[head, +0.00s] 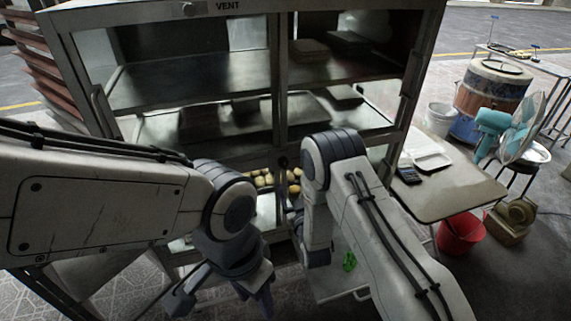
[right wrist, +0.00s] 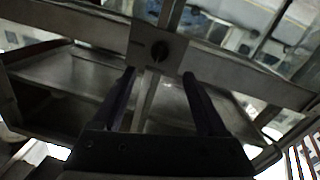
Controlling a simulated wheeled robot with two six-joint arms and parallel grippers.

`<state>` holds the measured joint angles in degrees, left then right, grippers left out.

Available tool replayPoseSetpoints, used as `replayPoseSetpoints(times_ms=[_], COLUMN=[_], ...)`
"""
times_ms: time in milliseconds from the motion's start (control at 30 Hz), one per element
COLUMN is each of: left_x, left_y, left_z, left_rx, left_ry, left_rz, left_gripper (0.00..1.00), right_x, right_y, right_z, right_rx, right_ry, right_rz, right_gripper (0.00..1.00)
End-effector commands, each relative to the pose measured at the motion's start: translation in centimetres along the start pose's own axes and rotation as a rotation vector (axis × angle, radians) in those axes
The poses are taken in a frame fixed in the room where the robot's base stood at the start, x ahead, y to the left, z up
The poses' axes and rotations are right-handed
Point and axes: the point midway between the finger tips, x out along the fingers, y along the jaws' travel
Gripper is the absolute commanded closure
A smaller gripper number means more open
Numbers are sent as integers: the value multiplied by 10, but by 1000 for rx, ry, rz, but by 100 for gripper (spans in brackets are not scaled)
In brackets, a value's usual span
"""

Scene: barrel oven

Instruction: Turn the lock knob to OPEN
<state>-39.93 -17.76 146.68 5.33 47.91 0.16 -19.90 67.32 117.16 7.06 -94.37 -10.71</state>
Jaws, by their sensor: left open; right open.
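The lock knob (right wrist: 160,50) is a small dark round knob on a metal plate where the oven's bars meet, in the right wrist view. In the head view it seems to be the dark round spot (head: 282,162) on the centre post between the doors. My right gripper (right wrist: 158,74) is open and empty, its two dark fingers pointing at the knob, one to each side in the picture and apart from it. Any marking by the knob is too small to read. My left gripper (head: 225,295) is open and empty, low in front of the oven.
The oven cabinet (head: 278,75) has glass doors and shelves, with bread rolls (head: 262,180) low inside. A VENT knob (head: 189,9) is on its top edge. A side table (head: 450,190) stands right, with a red bucket (head: 460,235) beneath and a teal fan (head: 495,125) beyond.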

Motion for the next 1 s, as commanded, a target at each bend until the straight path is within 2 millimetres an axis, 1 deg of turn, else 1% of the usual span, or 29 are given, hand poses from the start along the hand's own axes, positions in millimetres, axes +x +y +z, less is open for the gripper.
replayPoseSetpoints(times_ms=[167, 400, 600, 800, 1000], left_x=[-11, -26, -33, -36, -36], left_y=[1, 2, 2, 3, 3], left_z=[-1, -1, -2, -2, -2], left_rx=[0, 3, 4, 5, 5], left_ry=[0, 0, 0, 0, 0], left_rz=[0, 0, 0, 0, 0], left_gripper=[50, 50, 50, 50, 50], right_x=[21, 63, 89, 100, 101], right_y=[2, 1, 0, 0, 0], right_z=[-4, -3, -2, -1, 0], right_rx=[-1, 0, 0, 0, 0], right_ry=[5, 4, 3, 2, 1], right_rz=[3, 1, 0, 0, 0], right_gripper=[24, 24, 24, 24, 24])
